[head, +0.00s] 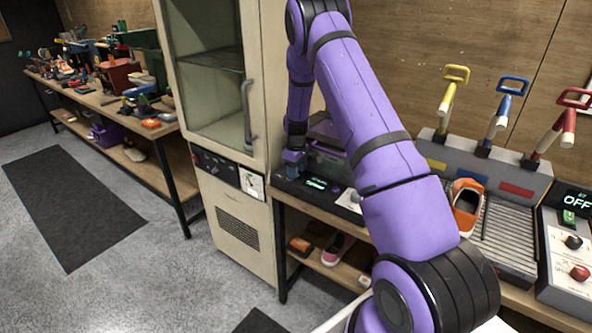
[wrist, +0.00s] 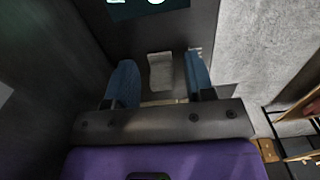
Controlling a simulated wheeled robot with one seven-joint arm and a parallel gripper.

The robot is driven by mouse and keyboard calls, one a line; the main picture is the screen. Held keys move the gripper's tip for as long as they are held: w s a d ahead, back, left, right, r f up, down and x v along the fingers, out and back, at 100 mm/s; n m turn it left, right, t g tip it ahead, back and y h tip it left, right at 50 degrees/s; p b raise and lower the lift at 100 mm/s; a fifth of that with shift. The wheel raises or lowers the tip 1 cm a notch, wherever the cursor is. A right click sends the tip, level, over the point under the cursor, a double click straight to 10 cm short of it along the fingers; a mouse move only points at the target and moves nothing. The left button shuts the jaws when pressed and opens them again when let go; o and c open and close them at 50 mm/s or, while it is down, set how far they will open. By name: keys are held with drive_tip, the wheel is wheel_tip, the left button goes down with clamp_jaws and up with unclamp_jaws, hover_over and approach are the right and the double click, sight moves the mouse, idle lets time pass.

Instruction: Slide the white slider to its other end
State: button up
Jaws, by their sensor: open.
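The white slider (wrist: 160,72) shows in the wrist view as a pale block on a dark panel, below a lit display (wrist: 150,3). My gripper (wrist: 159,64) is open, with one blue finger on each side of the slider. Gaps show between the slider and both fingers, and I cannot tell whether either touches it. In the head view my gripper (head: 292,158) is at the left end of the dark device (head: 300,191) with a small green-lit display. The slider is hidden there.
A tall cream cabinet (head: 240,240) with a glass door stands just left of the device. An orange shoe (head: 467,208), coloured levers (head: 498,119) and another control box (head: 575,252) are to the right. Shoes lie on the shelf below.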

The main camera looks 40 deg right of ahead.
drive_tip(key=shift+r, duration=0.1)
wheel_tip(320, 180, up, 11)
drive_tip(key=shift+f, duration=0.2)
idle(0.6)
drive_tip(key=s+a+r+m+t, duration=0.1)
drive_tip(key=s+a+r, duration=0.35)
drive_tip(key=r, duration=0.35)
drive_tip(key=s+a+r+t, duration=0.1)
drive_tip(key=s+a+r, duration=0.3)
drive_tip(key=s+r, duration=0.3)
drive_tip(key=s+a+r+m+t, duration=0.1)
drive_tip(key=s+a+r, duration=0.35)
drive_tip(key=r, duration=0.55)
drive_tip(key=s+a+r+m+t, duration=0.1)
drive_tip(key=s+a, duration=0.3)
drive_tip(key=s, duration=0.8)
drive_tip(key=s+a+r+m+t, duration=0.1)
drive_tip(key=s+a+r, duration=0.1)
drive_tip(key=s, duration=1)
drive_tip(key=shift+s+a+r, duration=0.3)
drive_tip(key=shift+a+r, duration=0.1)
drive_tip(key=shift+a, duration=0.5)
